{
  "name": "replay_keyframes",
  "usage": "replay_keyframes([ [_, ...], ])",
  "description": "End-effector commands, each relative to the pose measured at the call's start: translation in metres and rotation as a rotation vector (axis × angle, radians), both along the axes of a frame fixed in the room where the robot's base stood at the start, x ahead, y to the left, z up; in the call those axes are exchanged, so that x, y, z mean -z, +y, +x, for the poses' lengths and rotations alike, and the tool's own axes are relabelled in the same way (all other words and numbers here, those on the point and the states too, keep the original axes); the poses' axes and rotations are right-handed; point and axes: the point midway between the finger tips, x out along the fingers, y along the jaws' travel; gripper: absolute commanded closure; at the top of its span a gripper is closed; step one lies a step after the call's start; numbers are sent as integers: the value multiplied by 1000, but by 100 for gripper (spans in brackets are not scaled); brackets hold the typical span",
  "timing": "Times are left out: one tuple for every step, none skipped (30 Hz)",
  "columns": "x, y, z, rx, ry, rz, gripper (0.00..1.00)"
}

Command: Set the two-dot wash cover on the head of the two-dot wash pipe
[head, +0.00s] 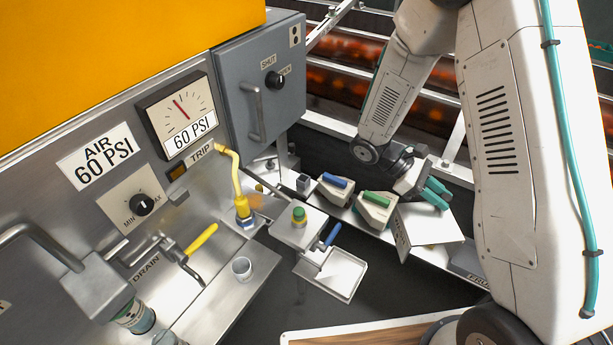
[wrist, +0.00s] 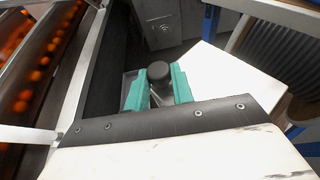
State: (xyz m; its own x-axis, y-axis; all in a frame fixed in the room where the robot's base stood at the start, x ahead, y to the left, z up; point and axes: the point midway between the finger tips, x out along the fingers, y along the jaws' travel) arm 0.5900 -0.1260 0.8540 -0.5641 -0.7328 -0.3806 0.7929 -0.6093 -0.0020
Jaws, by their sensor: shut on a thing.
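My gripper (head: 436,193) has teal fingers and is low over the shelf at the right in the head view. In the wrist view its fingers (wrist: 158,88) are shut around a piece with a dark round knob (wrist: 158,72). The knob shows between the fingers; the rest of the piece is mostly hidden. I see no dots on it, so I cannot tell whether it is the two-dot wash cover. I cannot pick out the two-dot wash pipe by any mark.
A white angled plate (head: 432,226) lies just below my gripper. Cream blocks with blue (head: 335,181) and green (head: 376,199) handles stand left of it.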

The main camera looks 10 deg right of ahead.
Motion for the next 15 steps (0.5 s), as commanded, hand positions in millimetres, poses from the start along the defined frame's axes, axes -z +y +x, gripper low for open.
replay_keyframes([
  [4,11,-14,127,2,0,100],
  [6,19,-23,207,2,-1,100],
  [8,31,-34,315,1,0,100],
  [9,41,-41,396,1,0,100],
  [11,52,-47,476,0,-1,100],
  [12,67,-55,582,0,0,100],
  [12,78,-60,662,0,0,100],
  [12,91,-63,741,0,-1,100],
  [12,107,-67,845,-1,-1,100],
  [11,120,-69,923,-2,-1,100],
  [10,133,-69,1000,-2,1,100],
  [9,151,-69,1101,-3,0,100],
  [7,164,-68,1176,-2,-1,100],
  [5,177,-66,1251,-3,-1,100],
  [2,194,-61,1351,-4,0,100],
])
